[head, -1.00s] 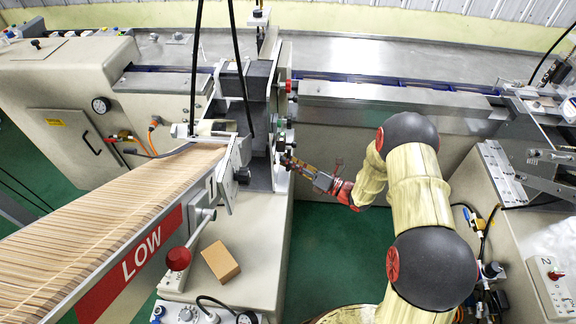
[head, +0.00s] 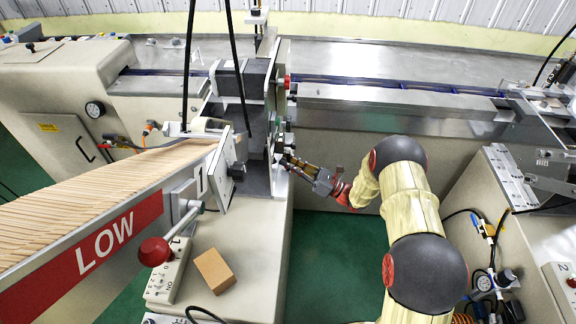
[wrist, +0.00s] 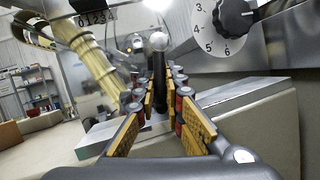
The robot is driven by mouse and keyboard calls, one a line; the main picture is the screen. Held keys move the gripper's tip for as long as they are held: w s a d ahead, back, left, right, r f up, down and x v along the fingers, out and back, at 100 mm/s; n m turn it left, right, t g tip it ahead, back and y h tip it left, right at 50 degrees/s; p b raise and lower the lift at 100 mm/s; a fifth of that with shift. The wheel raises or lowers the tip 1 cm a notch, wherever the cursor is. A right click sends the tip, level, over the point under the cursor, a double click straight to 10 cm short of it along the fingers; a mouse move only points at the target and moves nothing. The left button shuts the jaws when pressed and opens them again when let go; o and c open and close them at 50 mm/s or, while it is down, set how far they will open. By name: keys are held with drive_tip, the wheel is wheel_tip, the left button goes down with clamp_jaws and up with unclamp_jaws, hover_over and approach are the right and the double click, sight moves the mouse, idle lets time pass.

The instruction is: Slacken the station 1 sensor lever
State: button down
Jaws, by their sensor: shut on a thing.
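In the wrist view, a dark upright lever (wrist: 159,85) with a pale ball tip stands between the fingers of my gripper (wrist: 160,95). The yellow-padded fingers are closed on it from both sides. In the head view, my gripper (head: 287,161) reaches left to the side plate of the stick machine. The lever is too small to make out there, and the fingertips partly hide the spot. I cannot read any station number at the lever.
A numbered dial (wrist: 234,18) with a black knob is close on the right in the wrist view. The stick magazine (head: 85,245) marked LOW, a red ball handle (head: 154,252) and a cardboard box (head: 214,270) are left of my arm. Green floor (head: 325,250) shows below it.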

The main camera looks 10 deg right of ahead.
drive_tip(key=shift+f, duration=0.15)
drive_tip(key=c, duration=2.1)
unclamp_jaws()
drive_tip(key=shift+c, duration=0.2)
drive_tip(key=v, duration=1.2)
drive_tip(key=shift+f, duration=0.1)
